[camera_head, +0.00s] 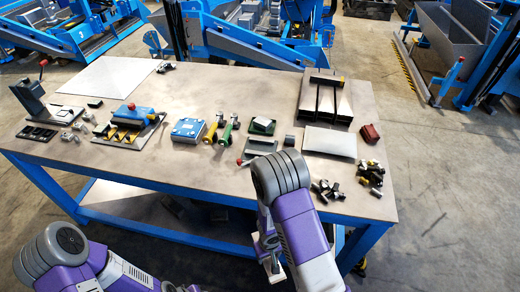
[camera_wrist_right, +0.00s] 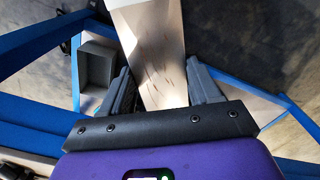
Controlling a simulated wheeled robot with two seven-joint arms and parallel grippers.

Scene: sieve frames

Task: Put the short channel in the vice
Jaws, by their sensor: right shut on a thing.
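My right gripper (camera_wrist_right: 163,88) is shut on a long pale piece with a flat face, which I take to be the short channel (camera_wrist_right: 150,45); it runs out between the fingers. In the head view the right gripper (camera_head: 268,250) is low in front of the table's front edge, partly hidden by my own arm. A small green vice-like tool with a red knob (camera_head: 262,147) sits near the table's front edge, partly behind that arm; I take it to be the vice. My left arm enters at the lower left, its gripper out of frame.
The table (camera_head: 215,85) has a blue frame and a lower shelf. A blue fixture (camera_head: 140,118), a blue block (camera_head: 188,130) and a black press (camera_head: 35,100) stand left.

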